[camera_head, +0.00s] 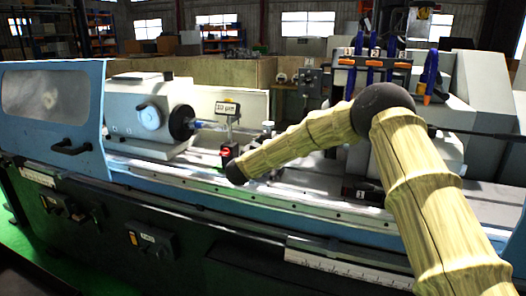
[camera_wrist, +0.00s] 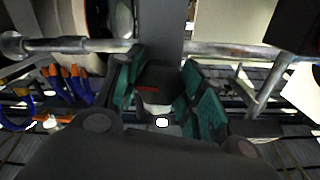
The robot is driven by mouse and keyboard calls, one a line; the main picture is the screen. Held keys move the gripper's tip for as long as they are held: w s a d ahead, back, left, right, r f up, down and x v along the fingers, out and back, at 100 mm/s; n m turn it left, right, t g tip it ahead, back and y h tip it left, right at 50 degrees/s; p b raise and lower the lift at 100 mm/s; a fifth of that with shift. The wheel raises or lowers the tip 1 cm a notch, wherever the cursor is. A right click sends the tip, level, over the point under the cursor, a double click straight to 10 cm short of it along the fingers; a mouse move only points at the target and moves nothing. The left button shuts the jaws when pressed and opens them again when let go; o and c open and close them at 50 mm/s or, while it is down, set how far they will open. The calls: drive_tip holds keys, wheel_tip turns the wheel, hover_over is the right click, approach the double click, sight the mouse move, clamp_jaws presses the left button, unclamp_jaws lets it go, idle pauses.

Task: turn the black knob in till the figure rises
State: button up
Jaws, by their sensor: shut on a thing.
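In the wrist view, my gripper (camera_wrist: 160,98) has its teal pads on both sides of a dark piece with a red mark, which I take for the black knob (camera_wrist: 158,76). The gripper is shut on it; the exact contact is in shadow. In the head view, my arm's dark end (camera_head: 237,173) is just below a small black block (camera_head: 227,152) with a red mark. The fingers and knob cannot be made out there. A small display (camera_head: 228,108) stands on a post above the block and seems to read "10 µm".
The grinder's grey headstock (camera_head: 150,115) with a dark round chuck is left of the display. A blue door (camera_head: 55,110) covers the left end. Blue nozzles with orange fittings (camera_head: 375,62) stand behind my arm. A metal bar (camera_wrist: 225,50) crosses the wrist view near my fingers.

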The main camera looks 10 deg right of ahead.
idle(0.3)
drive_tip(key=o, duration=1)
drive_tip(key=shift+d, duration=0.1)
drive_tip(key=shift+o, duration=0.2)
drive_tip(key=v, duration=1.2)
